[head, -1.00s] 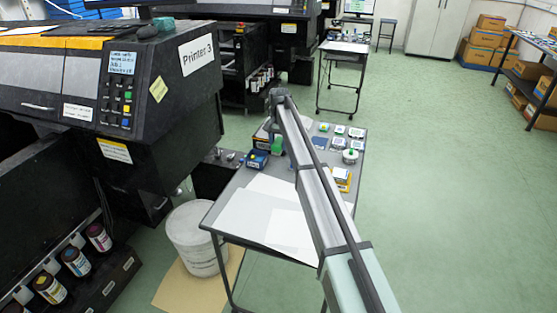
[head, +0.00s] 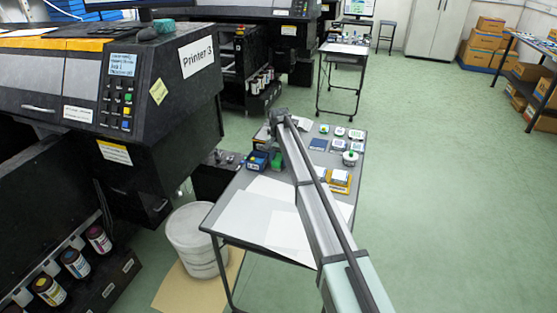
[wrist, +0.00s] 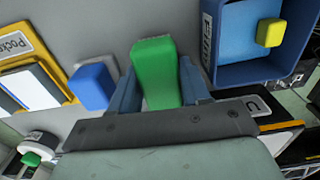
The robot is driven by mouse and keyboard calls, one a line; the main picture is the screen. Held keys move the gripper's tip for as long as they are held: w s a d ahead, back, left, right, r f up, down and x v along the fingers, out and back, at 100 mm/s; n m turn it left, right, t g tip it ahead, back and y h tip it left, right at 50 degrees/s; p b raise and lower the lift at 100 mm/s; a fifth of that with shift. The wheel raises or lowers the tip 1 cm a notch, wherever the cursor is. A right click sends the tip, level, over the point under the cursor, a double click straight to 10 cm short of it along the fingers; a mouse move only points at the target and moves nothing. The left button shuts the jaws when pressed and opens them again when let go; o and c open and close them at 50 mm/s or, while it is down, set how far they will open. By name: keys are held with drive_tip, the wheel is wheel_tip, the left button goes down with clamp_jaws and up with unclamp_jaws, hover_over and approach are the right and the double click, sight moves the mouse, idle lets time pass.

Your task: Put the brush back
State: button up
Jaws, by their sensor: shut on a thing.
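My gripper (wrist: 157,76) is shut on a green block-shaped thing (wrist: 153,60), which looks like the brush's handle. Its lower end is hidden, so I cannot tell whether it touches the surface below. In the head view the green brush (head: 276,161) shows at the end of my arm, over the cart's far left part, close to the blue tray (head: 256,160). In the wrist view the blue tray (wrist: 262,72) is at upper right, with a yellow block (wrist: 270,32) in it. A blue block (wrist: 92,86) is just left of my gripper.
A yellow tray (wrist: 22,38) with a label stands at the left of the wrist view. A round white holder with a green top (head: 350,157) and several small boxes are on the cart's right. White sheets (head: 250,215) cover its near part. A printer stands left.

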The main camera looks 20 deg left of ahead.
sight(279, 158)
drive_tip(key=o, duration=0.7)
drive_tip(key=shift+c, duration=0.2)
wheel_tip(279, 158, up, 12)
drive_tip(key=shift+d+r, duration=0.1)
idle(0.3)
